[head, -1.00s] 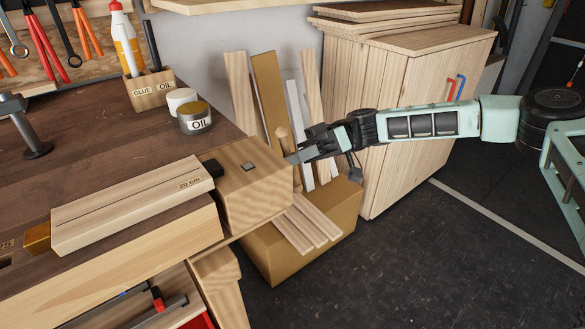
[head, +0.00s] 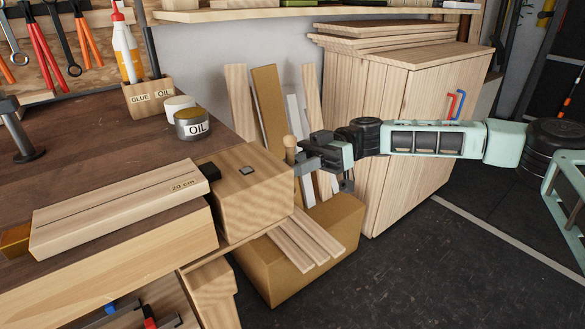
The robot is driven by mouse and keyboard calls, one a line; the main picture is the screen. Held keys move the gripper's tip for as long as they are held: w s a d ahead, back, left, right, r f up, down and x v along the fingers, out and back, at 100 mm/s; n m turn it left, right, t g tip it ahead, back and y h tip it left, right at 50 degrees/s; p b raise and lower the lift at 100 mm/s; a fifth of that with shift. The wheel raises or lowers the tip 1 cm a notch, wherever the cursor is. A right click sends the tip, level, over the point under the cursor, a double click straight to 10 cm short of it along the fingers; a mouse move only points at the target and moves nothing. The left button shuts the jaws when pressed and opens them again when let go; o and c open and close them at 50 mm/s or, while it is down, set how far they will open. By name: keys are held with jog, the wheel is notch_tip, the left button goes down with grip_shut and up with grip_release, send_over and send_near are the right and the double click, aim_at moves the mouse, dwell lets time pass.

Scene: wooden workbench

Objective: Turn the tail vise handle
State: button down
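The tail vise (head: 252,198) is a large wooden block at the right end of the workbench (head: 85,145). The rounded wooden tip of its handle (head: 290,148) stands up behind the block's right end. The rest of the handle is hidden by the block and my gripper. My gripper (head: 301,162) reaches in from the right, with its fingers right at the handle, just below the tip. The fingers are small and partly hidden, so I cannot tell whether they are closed on it.
A wooden piece marked 20 cm (head: 120,207) lies on the bench. An oil tin (head: 191,124) stands behind the vise. A cardboard box (head: 300,262) with upright and leaning boards is below my gripper. A wooden cabinet (head: 420,110) stands behind my arm.

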jog(key=shift+s+a, duration=0.15)
jog(key=c, duration=1.2)
grip_release()
jog(key=p+v, duration=0.1)
jog(key=v, duration=1.6)
jog(key=shift+w, duration=0.25)
